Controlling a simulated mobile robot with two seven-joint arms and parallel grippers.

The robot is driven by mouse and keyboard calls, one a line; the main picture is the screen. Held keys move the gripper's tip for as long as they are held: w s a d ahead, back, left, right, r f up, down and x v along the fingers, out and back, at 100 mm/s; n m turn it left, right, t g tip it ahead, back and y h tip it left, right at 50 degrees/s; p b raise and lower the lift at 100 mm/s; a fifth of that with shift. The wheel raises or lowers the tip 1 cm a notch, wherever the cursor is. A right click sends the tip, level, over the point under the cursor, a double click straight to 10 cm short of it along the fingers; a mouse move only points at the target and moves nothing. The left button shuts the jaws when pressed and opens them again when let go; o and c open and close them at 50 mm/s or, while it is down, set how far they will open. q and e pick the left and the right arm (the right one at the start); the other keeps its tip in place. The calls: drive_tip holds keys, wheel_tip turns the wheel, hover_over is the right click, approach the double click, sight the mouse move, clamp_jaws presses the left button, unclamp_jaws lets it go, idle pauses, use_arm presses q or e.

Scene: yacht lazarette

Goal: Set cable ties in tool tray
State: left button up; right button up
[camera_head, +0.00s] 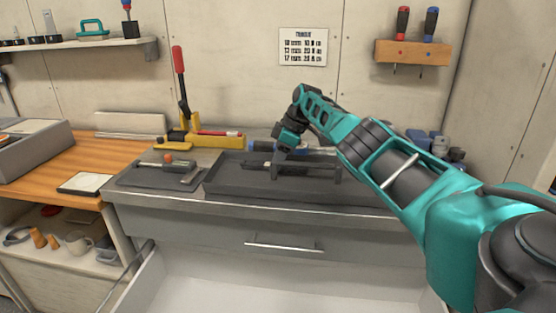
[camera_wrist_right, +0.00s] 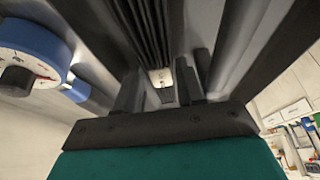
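The tool tray (camera_head: 228,187) is a shallow dark tray on the grey worktop, in the middle of the head view. A slim dark piece (camera_head: 257,164), perhaps the cable ties, shows just left of the gripper. In the right wrist view, a bundle of dark parallel strips (camera_wrist_right: 146,35) that looks like the cable ties lies beyond the fingers (camera_wrist_right: 160,92). A gap shows between the fingers. The exact contact is hidden. My left gripper is out of view.
A dark mat (camera_head: 150,178) with metal tools lies left of the tray. A yellow tool with a red-handled lever (camera_head: 180,90) stands behind. A blue round gauge (camera_wrist_right: 32,55) is close in the wrist view. An open, empty drawer (camera_head: 280,290) is in front.

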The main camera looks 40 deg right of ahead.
drive_tip(key=p+v, duration=0.1)
drive_tip(key=v, duration=1.1)
drive_tip(key=shift+r, duration=0.15)
drive_tip(key=shift+w, duration=0.1)
